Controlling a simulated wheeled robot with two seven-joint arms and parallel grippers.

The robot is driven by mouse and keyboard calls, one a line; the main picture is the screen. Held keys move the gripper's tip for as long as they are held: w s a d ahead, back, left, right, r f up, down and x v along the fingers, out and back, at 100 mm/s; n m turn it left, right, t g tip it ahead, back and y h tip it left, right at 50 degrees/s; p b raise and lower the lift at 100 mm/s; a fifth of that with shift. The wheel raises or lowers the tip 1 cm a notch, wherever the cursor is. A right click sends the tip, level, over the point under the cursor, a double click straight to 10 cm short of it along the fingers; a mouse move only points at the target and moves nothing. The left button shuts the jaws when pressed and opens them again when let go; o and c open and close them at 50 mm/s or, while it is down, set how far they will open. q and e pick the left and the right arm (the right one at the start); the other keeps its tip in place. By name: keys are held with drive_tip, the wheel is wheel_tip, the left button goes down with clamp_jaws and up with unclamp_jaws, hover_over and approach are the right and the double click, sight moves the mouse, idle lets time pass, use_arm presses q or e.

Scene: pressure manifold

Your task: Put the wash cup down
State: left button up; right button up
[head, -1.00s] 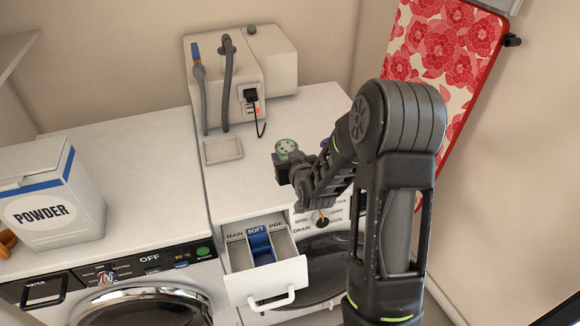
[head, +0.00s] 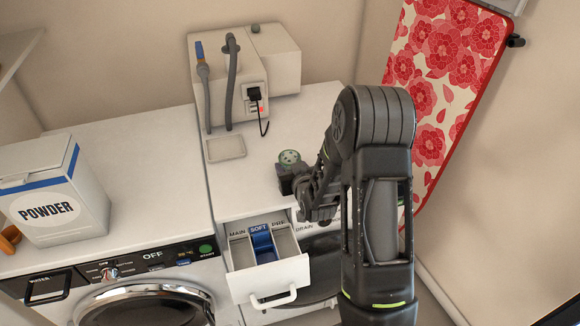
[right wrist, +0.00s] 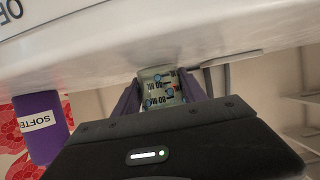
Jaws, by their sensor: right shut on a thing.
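The wash cup (head: 289,157) is a small pale green cup with a speckled top in the head view. My right gripper (head: 291,171) is shut on it beside the grey-white counter, behind the open detergent drawer. In the right wrist view the cup (right wrist: 158,88), with ML markings and blue dots, sits between the purple fingers of the gripper (right wrist: 161,94). I cannot tell whether its base touches the counter. My left gripper is not in view.
The open drawer (head: 267,284) has MAIN, SOFT and PRE compartments. A shallow tray (head: 226,148) lies on the counter left of the cup. A powder box (head: 75,210) stands further left. A purple softener bottle (right wrist: 40,128) shows in the wrist view.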

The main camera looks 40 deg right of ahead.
drive_tip(key=shift+f, duration=0.25)
drive_tip(key=o, duration=1.3)
drive_tip(key=shift+r, duration=0.1)
drive_tip(key=shift+o, duration=0.2)
drive_tip(key=shift+s+r, duration=0.1)
drive_tip(key=shift+r, duration=0.15)
drive_tip(key=b+v, duration=0.1)
drive_tip(key=v, duration=0.7)
drive_tip(key=shift+s+a, duration=0.1)
drive_tip(key=shift+s, duration=0.05)
drive_tip(key=p+v, duration=0.1)
drive_tip(key=p, duration=0.2)
drive_tip(key=p+v, duration=0.1)
drive_tip(key=p, duration=0.2)
drive_tip(key=shift+s+r, duration=0.15)
drive_tip(key=shift+r, duration=0.15)
drive_tip(key=shift+s+a+p, duration=0.25)
drive_tip(key=shift+s+p, duration=0.2)
drive_tip(key=shift+p, duration=0.5)
